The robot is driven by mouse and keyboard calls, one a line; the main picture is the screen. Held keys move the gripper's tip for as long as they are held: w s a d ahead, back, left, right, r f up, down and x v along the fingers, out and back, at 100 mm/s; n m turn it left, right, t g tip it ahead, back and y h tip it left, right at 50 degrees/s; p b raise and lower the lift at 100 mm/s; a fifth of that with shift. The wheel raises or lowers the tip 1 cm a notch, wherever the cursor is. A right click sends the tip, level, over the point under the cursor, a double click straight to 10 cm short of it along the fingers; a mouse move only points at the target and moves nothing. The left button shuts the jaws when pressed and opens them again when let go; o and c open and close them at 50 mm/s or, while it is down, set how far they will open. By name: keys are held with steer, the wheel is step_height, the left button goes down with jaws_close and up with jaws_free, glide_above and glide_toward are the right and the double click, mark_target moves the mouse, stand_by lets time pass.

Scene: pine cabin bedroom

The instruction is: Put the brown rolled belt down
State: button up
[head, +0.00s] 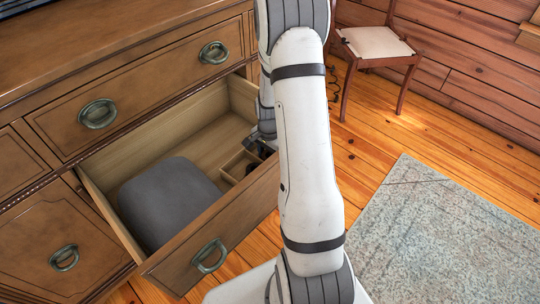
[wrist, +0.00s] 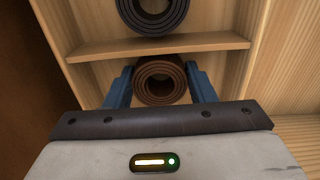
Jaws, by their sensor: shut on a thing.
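The brown rolled belt (wrist: 160,97) is a coil seen end-on in the wrist view. It sits between the two blue fingers of my gripper (wrist: 159,72), which are shut on it. The belt is in or just above a pale wooden compartment, on the near side of a divider (wrist: 160,46). I cannot tell whether it touches the bottom. In the head view my gripper (head: 262,146) is low over the right part of the open drawer (head: 208,140); the brown belt cannot be made out there.
A dark rolled belt (wrist: 153,29) lies beyond the divider in the wrist view. A grey folded cloth item (head: 168,202) fills the drawer's left part. The drawer front (head: 215,238) and dresser (head: 130,75) bound the space. A chair (head: 376,43) and rug (head: 440,235) are to the right.

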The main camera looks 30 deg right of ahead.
mark_target(269, 155)
steer(key=shift+f, duration=0.1)
steer(key=o, duration=1.1)
step_height(269, 155, up, 12)
steer(key=p, duration=0.4)
steer(key=s+a+r+n, duration=0.4)
steer(key=s+r, duration=0.1)
steer(key=s, duration=0.1)
steer(key=s+a+r+n, duration=0.4)
steer(key=s+a+r, duration=0.1)
steer(key=s, duration=0.1)
steer(key=s+a+r+n+t, duration=0.1)
steer(key=s+a+r+n, duration=0.3)
steer(key=s+r+n, duration=0.1)
steer(key=shift+s+a+r, duration=0.2)
steer(key=shift+s+r, duration=0.05)
steer(key=shift+s, duration=0.2)
steer(key=shift+s+a+r, duration=0.15)
steer(key=shift+s+r, duration=0.1)
steer(key=shift+s, duration=0.15)
